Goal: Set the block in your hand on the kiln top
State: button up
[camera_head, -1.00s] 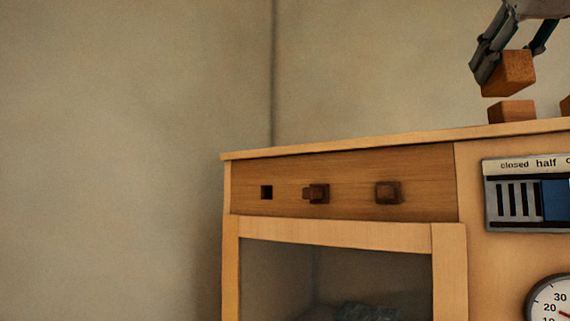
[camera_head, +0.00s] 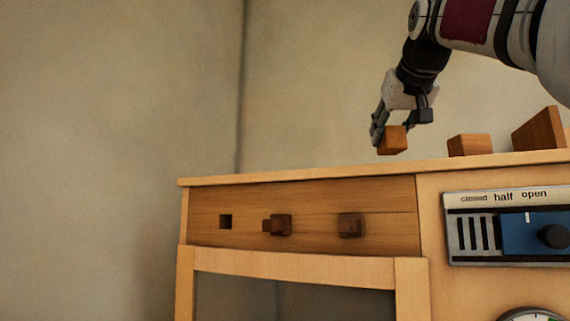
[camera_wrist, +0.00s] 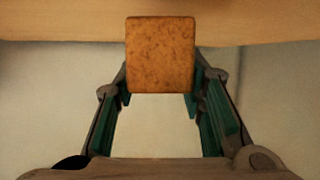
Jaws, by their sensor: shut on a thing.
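An orange-brown block (camera_head: 392,140) is held in my gripper (camera_head: 386,128), which is shut on it. In the wrist view the block (camera_wrist: 161,55) sits between the two fingers of my gripper (camera_wrist: 160,85). The kiln top (camera_head: 300,175) is the pale wooden top edge of the cabinet-like kiln. The block hangs a little above the kiln top, left of the other pieces there, with a small gap showing below it. In the wrist view a wooden surface (camera_wrist: 60,25) lies beyond the block. The upper face of the kiln top is hidden from the low head view.
Another block (camera_head: 469,145) and a wedge-shaped wooden piece (camera_head: 541,130) stand on the kiln top at right. The front has dark pegs (camera_head: 350,225), a slider panel (camera_head: 515,227) and a dial (camera_head: 530,315). The kiln top left of the held block looks clear.

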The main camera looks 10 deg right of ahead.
aim_at(390, 153)
jog(key=shift+w+f, duration=0.15)
jog(key=shift+w, duration=0.15)
jog(key=shift+f, duration=1.65)
jog(key=o, duration=1.3)
jog(key=shift+a+f, duration=0.1)
jog(key=shift+f, duration=0.05)
jog(key=shift+s+r, duration=0.2)
jog(key=shift+r, duration=0.1)
jog(key=v, duration=1.1)
jog(key=shift+s, duration=0.2)
